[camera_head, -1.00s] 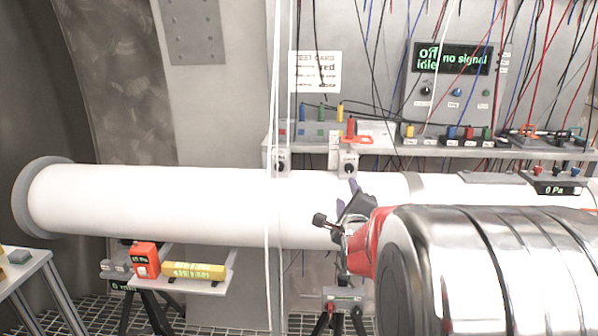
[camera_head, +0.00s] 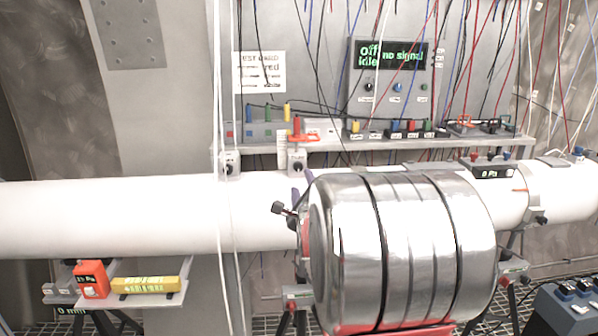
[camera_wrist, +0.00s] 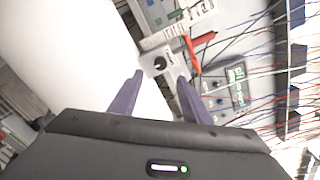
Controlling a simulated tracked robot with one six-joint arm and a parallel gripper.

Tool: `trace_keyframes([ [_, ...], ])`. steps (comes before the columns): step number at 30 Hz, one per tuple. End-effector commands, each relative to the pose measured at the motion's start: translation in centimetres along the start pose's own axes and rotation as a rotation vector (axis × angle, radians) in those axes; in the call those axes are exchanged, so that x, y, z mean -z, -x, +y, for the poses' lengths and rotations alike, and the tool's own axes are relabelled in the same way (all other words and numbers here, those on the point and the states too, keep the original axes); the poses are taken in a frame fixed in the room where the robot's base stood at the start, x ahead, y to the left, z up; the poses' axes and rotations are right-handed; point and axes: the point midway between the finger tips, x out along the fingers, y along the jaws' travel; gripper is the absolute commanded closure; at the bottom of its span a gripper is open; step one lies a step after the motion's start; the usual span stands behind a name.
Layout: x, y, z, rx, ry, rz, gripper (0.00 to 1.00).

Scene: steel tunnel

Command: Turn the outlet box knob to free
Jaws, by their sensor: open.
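Two small grey boxes with dark round knobs sit along the top of the white pipe, below the shelf: a left box (camera_head: 229,160) and a right box (camera_head: 297,160). Their labels are too small to read, so I cannot tell which is the outlet box. In the wrist view, one grey knob box (camera_wrist: 168,72) lies just beyond my fingertips, its dark knob (camera_wrist: 160,63) roughly between them. My gripper (camera_wrist: 160,77) is open and empty, with purple fingers apart. In the head view my gripper (camera_head: 302,188) is partly hidden by my arm, just below the right box.
The white pipe (camera_head: 120,213) runs across the scene. Thin pale cables (camera_head: 216,110) hang in front of the pipe. Many wires hang at right.

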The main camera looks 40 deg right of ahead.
Motion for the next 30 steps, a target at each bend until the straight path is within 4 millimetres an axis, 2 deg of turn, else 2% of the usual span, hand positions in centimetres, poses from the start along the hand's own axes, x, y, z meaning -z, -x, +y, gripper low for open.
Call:
trace_keyframes([
  [21,0.0,-9.1,0.0,0.001,0.0,0.0,0.57],
  [30,0.1,-10.2,0.0,0.001,0.0,0.001,0.57],
])
